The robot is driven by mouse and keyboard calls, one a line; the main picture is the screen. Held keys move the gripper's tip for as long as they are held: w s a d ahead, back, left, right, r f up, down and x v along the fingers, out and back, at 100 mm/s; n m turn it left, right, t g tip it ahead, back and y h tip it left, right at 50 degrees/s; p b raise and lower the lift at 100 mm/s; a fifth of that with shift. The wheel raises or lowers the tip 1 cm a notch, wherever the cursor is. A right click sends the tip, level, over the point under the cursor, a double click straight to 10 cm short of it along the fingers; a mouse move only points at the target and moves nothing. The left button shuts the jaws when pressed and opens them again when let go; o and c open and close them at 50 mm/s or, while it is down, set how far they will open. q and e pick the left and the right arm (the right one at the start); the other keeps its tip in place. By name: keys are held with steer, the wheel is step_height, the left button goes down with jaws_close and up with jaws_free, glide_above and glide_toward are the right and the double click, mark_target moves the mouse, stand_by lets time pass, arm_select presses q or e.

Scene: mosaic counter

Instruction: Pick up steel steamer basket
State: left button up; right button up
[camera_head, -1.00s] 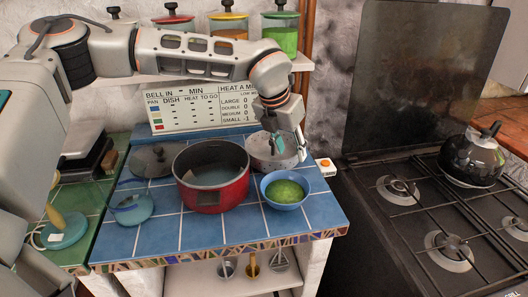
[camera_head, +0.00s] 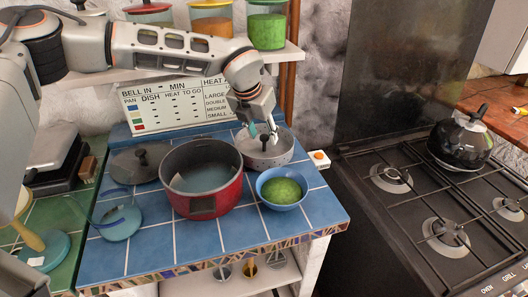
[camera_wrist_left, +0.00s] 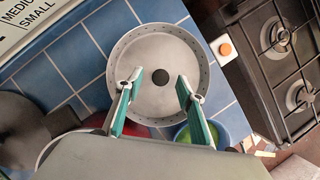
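The steel steamer basket (camera_head: 278,155) is a round grey pan with small holes around its side, at the back right of the blue tiled counter. In the left wrist view the basket (camera_wrist_left: 155,40) shows from above, with a dark round spot at its middle. My left gripper (camera_head: 262,133) is over the basket, pointing down, and hides part of its inside. My right gripper is not in view.
A red pot (camera_head: 215,198) stands close to the left of the basket. A blue bowl (camera_head: 285,203) with green contents is in front of it. A dark lid (camera_head: 140,163) lies further left. An orange-buttoned box (camera_head: 319,160) and the stove (camera_head: 405,215) are to the right.

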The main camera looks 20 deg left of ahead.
mark_target(264, 147)
arm_select(q)
steer(key=shift+x, duration=1.45)
jaws_close()
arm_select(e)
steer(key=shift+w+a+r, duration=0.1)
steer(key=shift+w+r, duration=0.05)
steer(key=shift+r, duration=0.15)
arm_select(q)
steer(key=shift+r, duration=0.1)
